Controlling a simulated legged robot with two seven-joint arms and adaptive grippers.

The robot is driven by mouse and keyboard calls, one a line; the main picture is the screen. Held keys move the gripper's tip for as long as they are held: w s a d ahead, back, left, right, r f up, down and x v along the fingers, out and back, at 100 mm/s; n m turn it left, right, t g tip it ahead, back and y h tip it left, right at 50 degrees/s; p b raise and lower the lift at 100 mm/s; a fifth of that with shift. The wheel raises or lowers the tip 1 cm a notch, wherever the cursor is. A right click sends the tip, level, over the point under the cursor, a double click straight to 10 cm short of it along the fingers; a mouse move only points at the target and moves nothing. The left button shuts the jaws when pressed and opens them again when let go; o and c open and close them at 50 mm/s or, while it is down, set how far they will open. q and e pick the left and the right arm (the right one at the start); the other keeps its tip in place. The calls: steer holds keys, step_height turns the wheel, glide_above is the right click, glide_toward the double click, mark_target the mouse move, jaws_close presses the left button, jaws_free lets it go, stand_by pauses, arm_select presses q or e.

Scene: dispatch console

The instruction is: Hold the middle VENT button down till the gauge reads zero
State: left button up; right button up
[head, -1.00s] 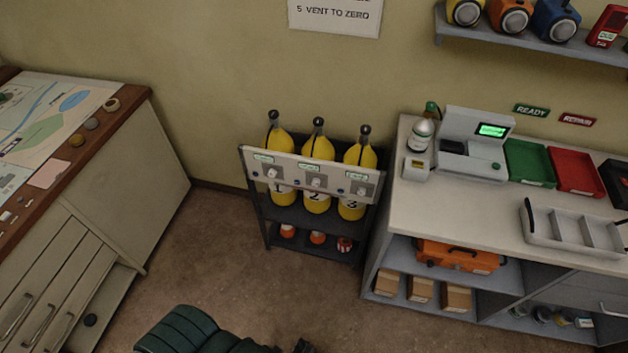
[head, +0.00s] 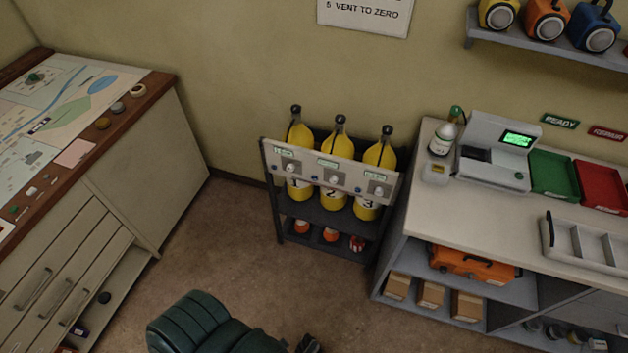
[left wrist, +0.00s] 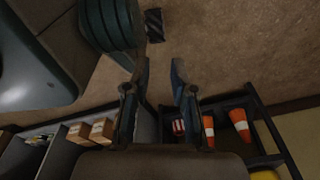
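A dark rack (head: 321,216) holds three yellow cylinders numbered 1, 2 and 3. The middle cylinder (head: 337,146) stands behind a pale control panel (head: 309,168). The panel's middle station has a green-lit display (head: 327,163) and a pale round fitting (head: 334,179). Its lettering and reading are too small to make out, and I cannot tell which part is the VENT button. My left gripper (left wrist: 157,95) shows in the left wrist view, with its fingers apart and nothing between them. The rack's lower part, with orange cones (left wrist: 240,124), lies to its right there. My right gripper is in neither view.
A counter (head: 490,205) with trays and a device stands to the right. A map table (head: 140,170) stands to the left. Brown floor (head: 235,250) is open between the table and rack.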

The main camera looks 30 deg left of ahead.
arm_select(q)
jaws_close()
steer(key=shift+s, duration=0.1)
stand_by(0.9)
